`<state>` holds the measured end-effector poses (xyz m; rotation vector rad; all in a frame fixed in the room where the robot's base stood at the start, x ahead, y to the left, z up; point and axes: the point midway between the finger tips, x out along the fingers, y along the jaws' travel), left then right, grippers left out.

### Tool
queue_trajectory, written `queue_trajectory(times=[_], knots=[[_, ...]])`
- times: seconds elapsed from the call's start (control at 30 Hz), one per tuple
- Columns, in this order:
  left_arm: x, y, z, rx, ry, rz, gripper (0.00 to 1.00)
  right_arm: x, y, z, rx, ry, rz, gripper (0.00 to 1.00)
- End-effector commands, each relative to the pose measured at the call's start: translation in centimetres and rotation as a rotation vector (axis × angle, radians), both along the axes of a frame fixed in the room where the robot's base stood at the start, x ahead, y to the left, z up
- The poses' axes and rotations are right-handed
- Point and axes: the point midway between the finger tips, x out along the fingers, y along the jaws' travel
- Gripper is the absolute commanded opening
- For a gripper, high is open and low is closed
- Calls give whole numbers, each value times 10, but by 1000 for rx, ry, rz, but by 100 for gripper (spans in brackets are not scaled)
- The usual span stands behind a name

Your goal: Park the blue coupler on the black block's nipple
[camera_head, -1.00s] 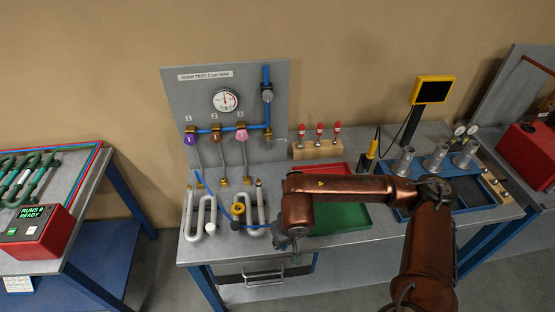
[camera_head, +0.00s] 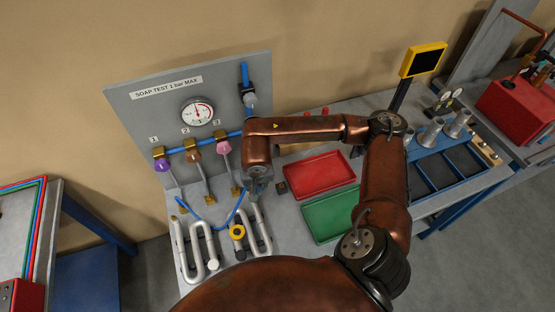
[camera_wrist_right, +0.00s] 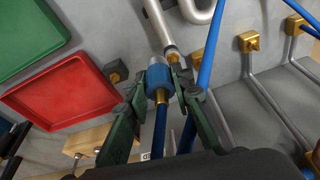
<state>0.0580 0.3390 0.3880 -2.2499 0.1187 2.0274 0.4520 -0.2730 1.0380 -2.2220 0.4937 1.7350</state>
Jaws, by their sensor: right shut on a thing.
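The blue coupler (camera_wrist_right: 160,82) has a silver front collar and a brass tail with a blue hose. My right gripper (camera_wrist_right: 158,92), with dark green fingers, is shut on it; in the head view the gripper (camera_head: 257,188) hides the coupler. The coupler is close beside the end fitting of a grey coil (camera_wrist_right: 172,52); I cannot tell whether they touch. The black block (camera_wrist_right: 116,73) stands on the bench between coil and red tray, apart from the coupler. It also shows in the head view (camera_head: 281,187). Its nipple is not clear. My left gripper is out of view.
The red tray (camera_head: 318,172) and green tray (camera_head: 329,215) lie right of the coil. The grey test panel (camera_head: 130,92) with gauge and valves stands behind. A yellow-ringed fitting (camera_head: 237,232) sits on the coil. A blue rack (camera_head: 431,170) is farther right.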

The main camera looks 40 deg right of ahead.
Motion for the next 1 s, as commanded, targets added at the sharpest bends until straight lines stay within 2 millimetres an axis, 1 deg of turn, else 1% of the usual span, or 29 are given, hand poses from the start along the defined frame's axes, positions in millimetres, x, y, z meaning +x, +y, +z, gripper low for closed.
queue_trajectory(times=[0.03, 0.1, 0.2, 0.3, 0.43, 0.6, 0.7, 0.87, 1.0], knots=[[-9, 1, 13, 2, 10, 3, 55, 3, -24, 6, -6, 4, -126, 0], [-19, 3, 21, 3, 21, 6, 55, 6, -52, 5, -10, 5, -291, 0], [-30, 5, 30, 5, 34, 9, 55, 7, -85, 4, -19, 0, -479, 0], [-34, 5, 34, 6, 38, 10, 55, 7, -105, 2, -26, -7, -598, 0], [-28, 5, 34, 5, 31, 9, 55, 7, -115, -2, -29, -12, -654, 0], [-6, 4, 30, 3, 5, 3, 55, 8, -114, -12, -29, -11, -654, 0], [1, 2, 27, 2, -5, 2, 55, 8, -113, -20, -29, -10, -652, 0], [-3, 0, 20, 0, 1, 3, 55, 8, -113, -36, -29, -11, -649, 0], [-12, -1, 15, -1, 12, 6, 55, 9, -112, -46, -28, -10, -648, 0]])
